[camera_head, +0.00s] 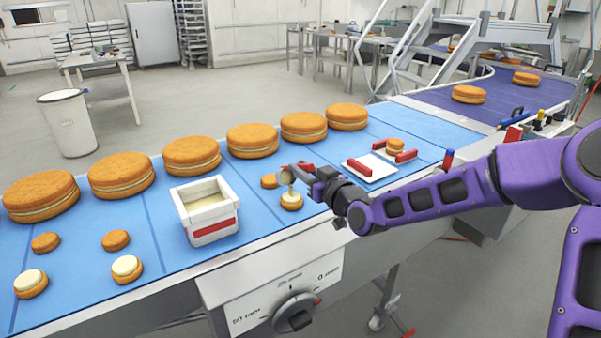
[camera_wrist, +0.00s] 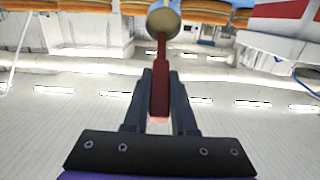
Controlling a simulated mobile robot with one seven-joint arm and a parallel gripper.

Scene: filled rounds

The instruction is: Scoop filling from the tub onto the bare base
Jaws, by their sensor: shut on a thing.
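My gripper (camera_head: 318,179) is shut on the red handle of a scoop (camera_head: 287,178). The wrist view shows the handle between both fingers and the round scoop bowl (camera_wrist: 163,22) beyond them. In the head view the bowl is tipped above a small orange-brown base (camera_head: 291,204). Pale filling (camera_head: 290,190) hangs between the bowl and this base, and some pale filling shows on the base's top. The white tub (camera_head: 212,230) with a red stripe stands to the left, with pale filling (camera_head: 204,202) inside.
A plain small round (camera_head: 269,181) lies just behind the base. At left are two filled bases (camera_head: 127,268) and two plain rounds (camera_head: 116,240). Large filled rounds (camera_head: 254,140) line the belt's far side. A white tray (camera_head: 369,169) with red blocks and a small round stands right.

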